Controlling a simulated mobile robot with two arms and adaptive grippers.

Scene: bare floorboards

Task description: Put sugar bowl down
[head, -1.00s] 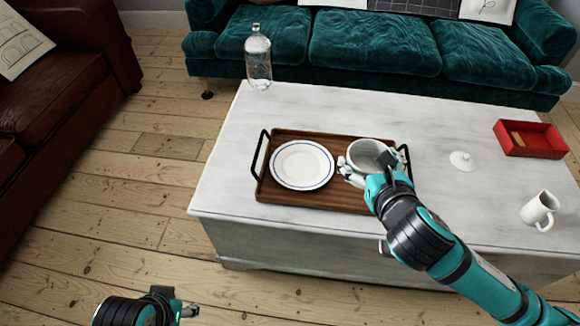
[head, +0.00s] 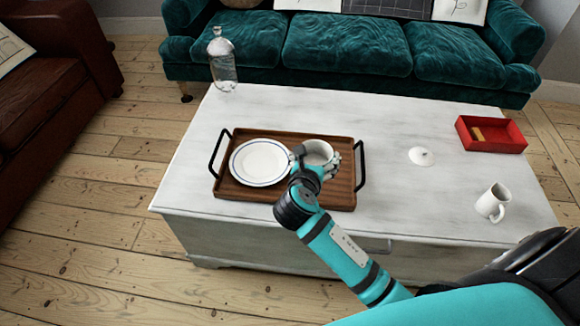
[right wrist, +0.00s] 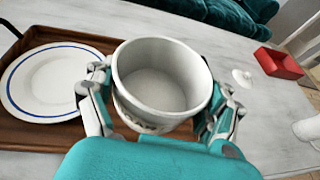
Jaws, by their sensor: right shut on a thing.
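The white sugar bowl (head: 319,152) is upright, lidless and empty over the right part of the wooden tray (head: 285,199). My right gripper (head: 314,167) is shut on it. In the right wrist view the sugar bowl (right wrist: 165,80) sits between the two fingers of the right gripper (right wrist: 162,108), one on each side. I cannot tell whether the bowl's base touches the tray. A white plate with a blue rim (head: 260,162) lies on the tray just left of the bowl. My left gripper is out of view.
On the white table (head: 400,205) stand a glass bottle (head: 222,65) at back left, a white lid (head: 421,156), a red box (head: 490,135) and a white jug (head: 491,202) at right. The tray has black handles. Table between tray and lid is clear.

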